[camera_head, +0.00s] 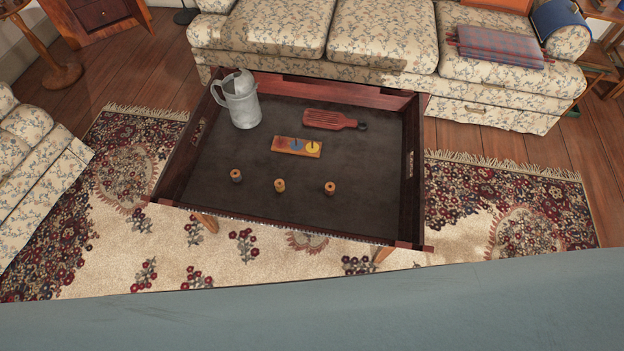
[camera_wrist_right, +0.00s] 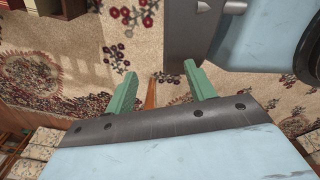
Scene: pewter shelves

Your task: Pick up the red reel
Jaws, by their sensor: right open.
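Three small wooden reels stand apart in a row on the dark tray table (camera_head: 215,200): a left reel (camera_head: 235,175), a middle reel (camera_head: 279,186) and a right reel (camera_head: 330,188). All look tan-orange at this size, and I cannot tell for sure which is red. My right gripper (camera_wrist_right: 160,70) shows in the right wrist view with its two green fingers spread apart and empty. It is over the patterned rug, and no reel shows in that view. My left gripper is in neither view.
The table has raised wooden sides. A floral sofa (camera_head: 380,40) stands close behind it.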

